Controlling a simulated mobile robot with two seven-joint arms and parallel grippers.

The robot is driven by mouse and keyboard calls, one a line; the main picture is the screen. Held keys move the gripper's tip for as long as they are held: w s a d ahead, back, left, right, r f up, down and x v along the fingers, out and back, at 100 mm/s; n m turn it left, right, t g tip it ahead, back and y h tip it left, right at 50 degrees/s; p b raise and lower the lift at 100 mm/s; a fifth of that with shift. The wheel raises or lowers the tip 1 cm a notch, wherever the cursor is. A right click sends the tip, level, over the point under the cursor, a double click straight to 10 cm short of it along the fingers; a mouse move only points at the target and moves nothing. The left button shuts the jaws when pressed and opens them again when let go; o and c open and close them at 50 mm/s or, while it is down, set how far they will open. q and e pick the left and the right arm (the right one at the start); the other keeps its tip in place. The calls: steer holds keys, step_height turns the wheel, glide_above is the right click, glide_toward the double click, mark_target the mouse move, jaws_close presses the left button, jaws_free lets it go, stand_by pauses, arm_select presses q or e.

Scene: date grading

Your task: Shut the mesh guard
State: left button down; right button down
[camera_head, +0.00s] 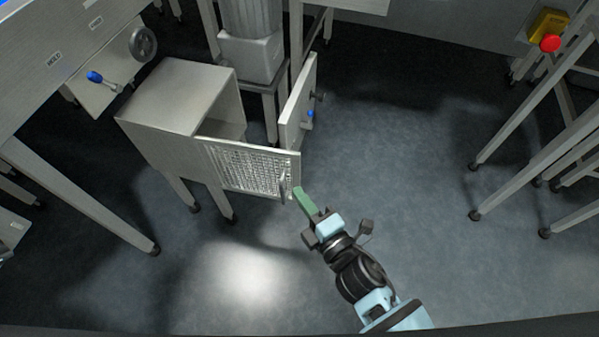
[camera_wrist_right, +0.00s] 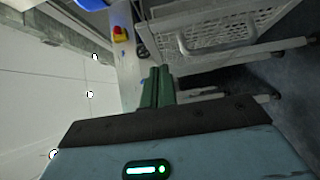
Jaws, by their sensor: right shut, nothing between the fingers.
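The mesh guard (camera_head: 245,165) is a framed metal mesh panel at the front of a grey cabinet (camera_head: 175,95). It stands open, swung out to the right from the cabinet's near edge. Its bar handle (camera_head: 284,187) is near the free end. The guard also shows at the top of the right wrist view (camera_wrist_right: 225,32), with its handle (camera_wrist_right: 190,48). My right gripper (camera_head: 299,191) is shut and empty, its green fingers (camera_wrist_right: 158,78) close to the guard's free end by the handle. I cannot tell whether they touch. My left gripper is not in view.
A solid door (camera_head: 298,103) with a blue knob stands open behind the guard. A machine (camera_head: 250,45) stands behind the cabinet. A bench's legs are at left, and a frame with a red button (camera_head: 550,43) at right. The floor (camera_head: 410,150) between is clear.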

mark_target(290, 161)
steer(key=w, duration=0.4)
steer(key=w+b, duration=0.1)
steer(key=w, duration=0.1)
steer(key=shift+w+a, duration=0.1)
steer(key=shift+a, duration=0.15)
